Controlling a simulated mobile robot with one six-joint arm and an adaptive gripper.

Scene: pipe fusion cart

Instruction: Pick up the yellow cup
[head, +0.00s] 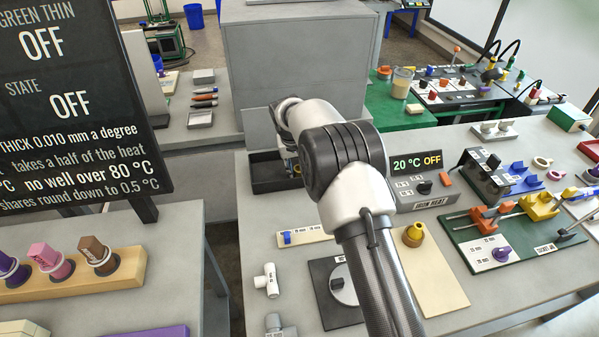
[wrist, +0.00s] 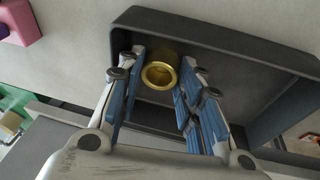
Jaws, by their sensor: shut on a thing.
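The yellow cup (wrist: 161,72), a gold-coloured round piece with a hollow open end, shows between my fingers in the wrist view. My gripper (wrist: 158,88) is shut on it, with blue pads on either side. Cup and fingertips are over the dark tray (wrist: 210,38); I cannot tell whether the cup touches its floor. In the head view my gripper (head: 291,163) is at the black tray (head: 268,184), mostly hidden behind my arm, and the cup cannot be made out there.
A yellow conical piece (head: 413,236) stands on a tan board (head: 436,284) right of my arm. The heater box (head: 425,190) reads 20 °C OFF. A grey cabinet (head: 290,60) rises behind the tray. A white tee fitting (head: 267,281) lies in front.

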